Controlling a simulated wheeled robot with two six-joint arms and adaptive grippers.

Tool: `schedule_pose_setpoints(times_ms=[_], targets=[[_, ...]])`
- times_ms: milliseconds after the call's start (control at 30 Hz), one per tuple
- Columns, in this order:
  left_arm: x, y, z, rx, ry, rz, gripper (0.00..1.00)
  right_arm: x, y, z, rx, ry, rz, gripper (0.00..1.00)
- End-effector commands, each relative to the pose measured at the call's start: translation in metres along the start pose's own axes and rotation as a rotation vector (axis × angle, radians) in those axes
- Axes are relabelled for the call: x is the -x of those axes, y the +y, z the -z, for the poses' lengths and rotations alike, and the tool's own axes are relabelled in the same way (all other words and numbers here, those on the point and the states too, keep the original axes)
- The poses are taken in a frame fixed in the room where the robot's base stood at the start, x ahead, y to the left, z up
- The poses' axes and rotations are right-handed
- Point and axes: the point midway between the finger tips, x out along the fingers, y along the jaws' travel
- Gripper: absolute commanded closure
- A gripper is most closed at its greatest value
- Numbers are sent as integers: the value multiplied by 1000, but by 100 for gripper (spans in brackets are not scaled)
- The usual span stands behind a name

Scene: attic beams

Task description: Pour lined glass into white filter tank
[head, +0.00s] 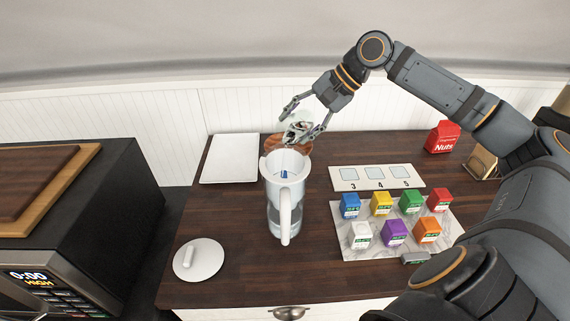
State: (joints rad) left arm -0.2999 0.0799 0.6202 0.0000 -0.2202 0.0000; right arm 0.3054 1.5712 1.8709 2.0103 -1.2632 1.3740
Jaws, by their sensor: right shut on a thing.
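The white filter tank (272,188) is a tall pitcher with a clear body and a white handle facing me, upright and open at the top near the middle of the counter. A small blue mark shows inside it. My right gripper (301,127) is above and just behind its rim, shut on a small clear glass (298,129) that looks tilted. The glass is partly hidden by the fingers, and I cannot make out its lines or contents. My left gripper is out of view.
A round white lid (205,265) lies front left; a white board (228,172) lies back left. A brown round thing (301,147) is partly hidden behind the tank. Several coloured boxes stand on a marbled mat (347,213) at right, before a numbered panel (405,183). A red Nuts bag (443,137) stands back right.

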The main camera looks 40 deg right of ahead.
Motion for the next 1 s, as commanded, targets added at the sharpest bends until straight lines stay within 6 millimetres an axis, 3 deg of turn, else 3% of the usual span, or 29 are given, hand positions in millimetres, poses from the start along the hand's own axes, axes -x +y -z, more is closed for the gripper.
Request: schedule_pose_setpoints(times_ms=[1000], targets=[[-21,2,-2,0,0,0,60,-1,0,-8,74,98,-1,92]])
